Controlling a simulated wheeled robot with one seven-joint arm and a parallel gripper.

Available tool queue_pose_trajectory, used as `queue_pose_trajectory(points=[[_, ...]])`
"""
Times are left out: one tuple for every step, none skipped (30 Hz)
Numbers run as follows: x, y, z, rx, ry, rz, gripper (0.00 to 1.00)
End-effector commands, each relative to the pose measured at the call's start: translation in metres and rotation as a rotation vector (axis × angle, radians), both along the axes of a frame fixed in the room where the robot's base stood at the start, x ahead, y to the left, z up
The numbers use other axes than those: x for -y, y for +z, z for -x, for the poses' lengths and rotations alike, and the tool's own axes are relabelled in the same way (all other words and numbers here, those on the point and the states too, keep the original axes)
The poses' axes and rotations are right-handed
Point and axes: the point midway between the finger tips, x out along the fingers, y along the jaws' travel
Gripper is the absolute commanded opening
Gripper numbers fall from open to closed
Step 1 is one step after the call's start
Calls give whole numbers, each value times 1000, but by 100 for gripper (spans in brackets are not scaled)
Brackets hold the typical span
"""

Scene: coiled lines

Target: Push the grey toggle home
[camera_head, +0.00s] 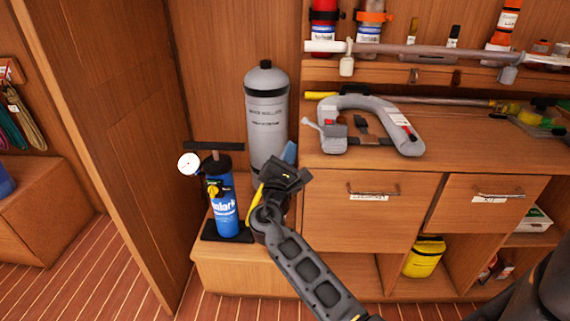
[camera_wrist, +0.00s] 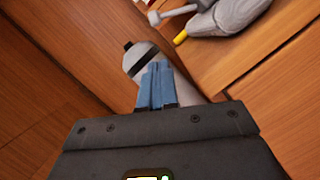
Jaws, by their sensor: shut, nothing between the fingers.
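A grey horseshoe-shaped vest (camera_head: 402,128) lies on the wooden counter. A small light-grey rod with a rounded end, which looks like the grey toggle (camera_head: 311,124), sticks out from its left end over the counter's left edge. In the wrist view the toggle (camera_wrist: 155,18) is near the top, beside the vest (camera_wrist: 232,14). My gripper (camera_head: 289,152) is left of the counter and lower than the toggle, apart from it. Its blue fingers (camera_wrist: 157,85) are shut together and empty. I cannot tell how far the toggle is pushed in.
A grey cylinder (camera_head: 266,110) stands just behind my gripper; it also shows in the wrist view (camera_wrist: 140,60). A blue pump (camera_head: 225,205) with a gauge stands to the left on a low wooden ledge. Drawers (camera_head: 365,205) are below.

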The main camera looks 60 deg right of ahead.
Motion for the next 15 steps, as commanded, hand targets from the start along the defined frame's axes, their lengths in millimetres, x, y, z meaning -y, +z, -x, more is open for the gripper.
queue_pose_trajectory(points=[[10, 4, -2, 1, -4, 1, 0], [15, 6, -3, 2, -2, 0, 0], [21, 10, -2, 2, -2, 0, 0], [23, 15, 0, 2, -3, 0, 0], [25, 18, 1, 0, -2, 0, 0], [28, 22, 3, 0, -1, 0, 0], [30, 24, 4, 2, -2, 1, 0], [32, 27, 5, 2, -2, 0, 0], [35, 29, 6, 1, -1, 0, 0], [36, 30, 6, 1, -1, -1, 0], [37, 31, 7, 1, -1, -1, 0], [38, 32, 7, 0, -1, -1, 0], [39, 33, 8, 0, 0, -1, 0], [39, 34, 8, 0, 0, -1, 0], [40, 34, 8, 0, 0, -1, 0]])
